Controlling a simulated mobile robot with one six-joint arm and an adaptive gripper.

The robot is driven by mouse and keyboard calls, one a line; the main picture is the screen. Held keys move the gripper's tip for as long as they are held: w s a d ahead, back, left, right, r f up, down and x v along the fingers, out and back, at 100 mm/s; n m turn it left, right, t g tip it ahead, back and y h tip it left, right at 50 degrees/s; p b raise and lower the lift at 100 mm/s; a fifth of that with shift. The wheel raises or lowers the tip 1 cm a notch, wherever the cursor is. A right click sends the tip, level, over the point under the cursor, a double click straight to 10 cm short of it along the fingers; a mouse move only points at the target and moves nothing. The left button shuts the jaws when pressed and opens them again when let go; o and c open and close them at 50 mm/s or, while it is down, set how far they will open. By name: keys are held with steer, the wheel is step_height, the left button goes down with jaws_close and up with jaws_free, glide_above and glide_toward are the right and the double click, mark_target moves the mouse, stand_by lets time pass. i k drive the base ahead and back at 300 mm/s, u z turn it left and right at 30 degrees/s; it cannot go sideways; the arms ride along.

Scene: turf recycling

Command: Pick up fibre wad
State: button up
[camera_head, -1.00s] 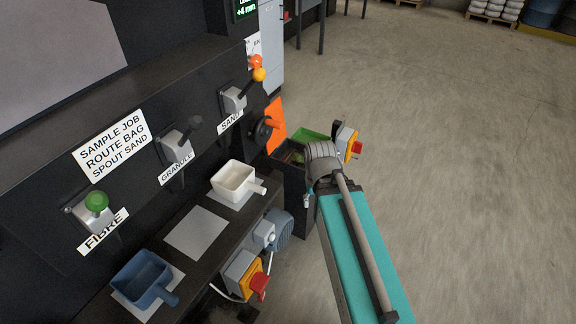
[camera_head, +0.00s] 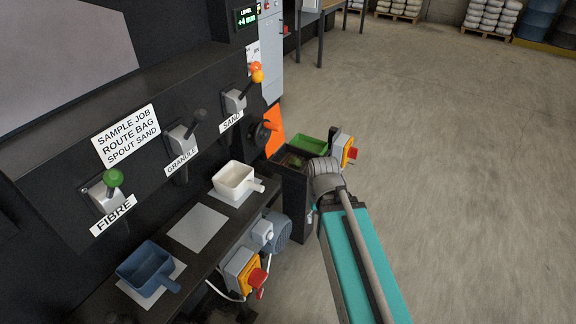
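I cannot make out a fibre wad with certainty. A dark open bin (camera_head: 296,190) stands at the end of the machine, with dark brownish material and a greenish patch (camera_head: 291,161) inside, too small to identify. My arm reaches up from the bottom of the picture, and its grey wrist (camera_head: 325,177) is just right of the bin's opening, partly covering its right side. My gripper's fingers are hidden beyond the wrist, so I cannot see whether they hold anything.
A green tray (camera_head: 309,145) sits at the bin's far side, beside a yellow-and-red switch box (camera_head: 348,151). On the machine's shelf are a white scoop (camera_head: 234,180) and a blue scoop (camera_head: 147,265). Levers line the dark panel. Open concrete floor (camera_head: 450,150) lies to the right.

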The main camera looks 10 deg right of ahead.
mark_target(293, 161)
steer(key=z, duration=0.1)
steer(key=i, duration=0.95)
steer(key=u, duration=0.05)
